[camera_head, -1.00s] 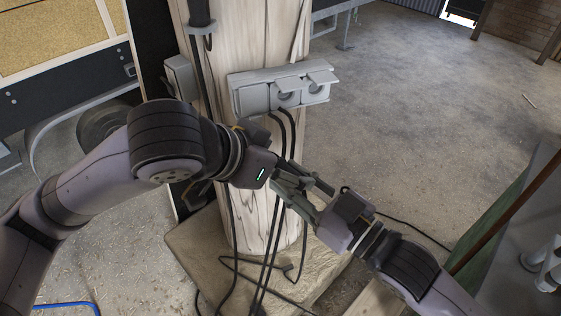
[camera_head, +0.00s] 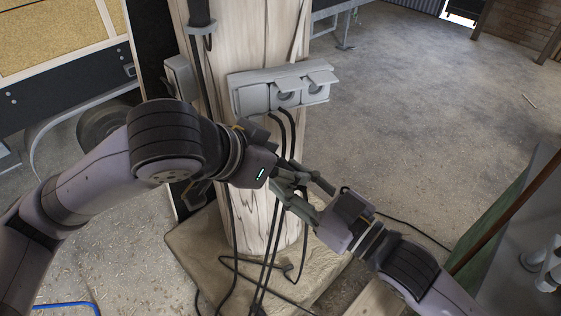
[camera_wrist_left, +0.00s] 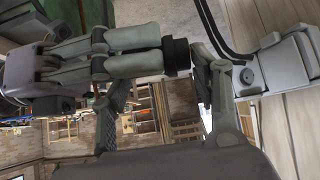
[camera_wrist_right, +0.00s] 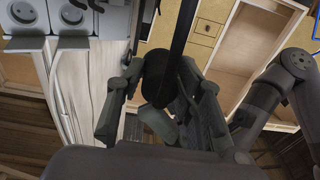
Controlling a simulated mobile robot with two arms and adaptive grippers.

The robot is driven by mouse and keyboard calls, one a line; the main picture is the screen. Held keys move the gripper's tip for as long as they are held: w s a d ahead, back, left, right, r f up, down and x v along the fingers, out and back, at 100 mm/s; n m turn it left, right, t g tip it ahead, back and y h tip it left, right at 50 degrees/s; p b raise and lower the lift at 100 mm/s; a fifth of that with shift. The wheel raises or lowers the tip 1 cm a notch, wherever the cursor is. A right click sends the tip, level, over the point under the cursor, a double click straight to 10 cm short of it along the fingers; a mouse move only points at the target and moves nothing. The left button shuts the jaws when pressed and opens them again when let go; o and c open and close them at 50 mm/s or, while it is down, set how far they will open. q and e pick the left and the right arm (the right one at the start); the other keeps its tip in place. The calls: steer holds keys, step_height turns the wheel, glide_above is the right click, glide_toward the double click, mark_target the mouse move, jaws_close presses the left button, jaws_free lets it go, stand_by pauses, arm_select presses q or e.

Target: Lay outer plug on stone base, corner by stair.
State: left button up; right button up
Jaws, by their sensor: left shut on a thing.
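A dark plug (camera_wrist_left: 177,55) with a black cord shows between my grippers in the left wrist view, and also in the right wrist view (camera_wrist_right: 155,85). My left gripper (camera_head: 285,183) is shut on it in front of the wooden post; the fingers hide part of the plug. My right gripper (camera_head: 308,193) faces the left one, its fingers apart around the same plug. The grey socket block (camera_head: 250,97) is on the post above both grippers. The stone base (camera_head: 190,243) lies under the post, with black cords and a small dark connector on it.
The wooden post (camera_head: 243,215) stands close behind my grippers. Cords hang down it from the socket block. A green and brown slanted edge (camera_head: 490,230) runs along the right. A blue hose (camera_head: 70,304) lies at lower left. Concrete floor (camera_head: 410,110) is open behind.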

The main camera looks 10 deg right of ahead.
steer(key=shift+o, duration=1.1)
